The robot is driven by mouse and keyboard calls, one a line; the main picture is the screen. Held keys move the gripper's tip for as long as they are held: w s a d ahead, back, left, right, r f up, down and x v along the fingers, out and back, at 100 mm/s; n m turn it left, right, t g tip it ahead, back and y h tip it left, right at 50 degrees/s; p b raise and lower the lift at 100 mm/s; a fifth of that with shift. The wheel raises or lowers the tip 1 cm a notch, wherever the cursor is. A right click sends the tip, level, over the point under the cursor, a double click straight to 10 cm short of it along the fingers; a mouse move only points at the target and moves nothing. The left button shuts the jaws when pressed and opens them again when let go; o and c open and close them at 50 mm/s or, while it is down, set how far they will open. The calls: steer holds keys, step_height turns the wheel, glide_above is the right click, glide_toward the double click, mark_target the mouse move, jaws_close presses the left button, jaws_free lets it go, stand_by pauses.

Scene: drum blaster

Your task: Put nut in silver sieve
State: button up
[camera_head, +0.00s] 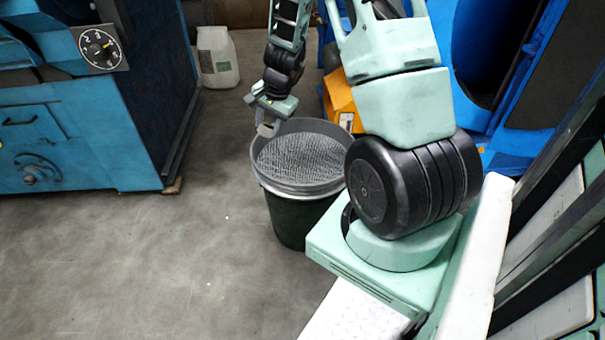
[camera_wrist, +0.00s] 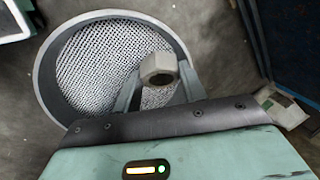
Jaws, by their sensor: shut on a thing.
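The silver sieve (camera_head: 303,160) is a round mesh inside a grey rim, set on top of a dark bucket (camera_head: 297,217). It also fills the left and middle of the wrist view (camera_wrist: 105,62). My gripper (camera_head: 268,124) is at the far left edge of the sieve's rim. In the wrist view my gripper (camera_wrist: 158,85) is shut on a grey-white hexagonal nut (camera_wrist: 158,68). There the nut overlaps the right part of the mesh. In the head view the nut (camera_head: 267,129) is small and partly hidden by the fingers. Its exact height above the sieve is unclear.
A blue machine (camera_head: 80,120) with a dial stands at the left. A white canister (camera_head: 217,57) stands on the floor behind. An orange object (camera_head: 341,103) and another blue machine (camera_head: 515,80) lie behind my arm. The grey floor (camera_head: 190,265) in front is clear.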

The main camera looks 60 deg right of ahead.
steer(key=s+d+f+m+h+b, duration=0.1)
steer(key=s+d+f+m+b, duration=0.15)
steer(key=d+m, duration=0.2)
steer(key=b, duration=0.3)
glide_toward(286, 160)
steer(key=shift+w+d+r, duration=0.1)
steer(key=shift+w, duration=0.55)
steer(key=shift+f+b, duration=1.15)
steer(key=shift+f, duration=1.05)
steer(key=shift+f, duration=0.1)
steer(key=o, duration=1.3)
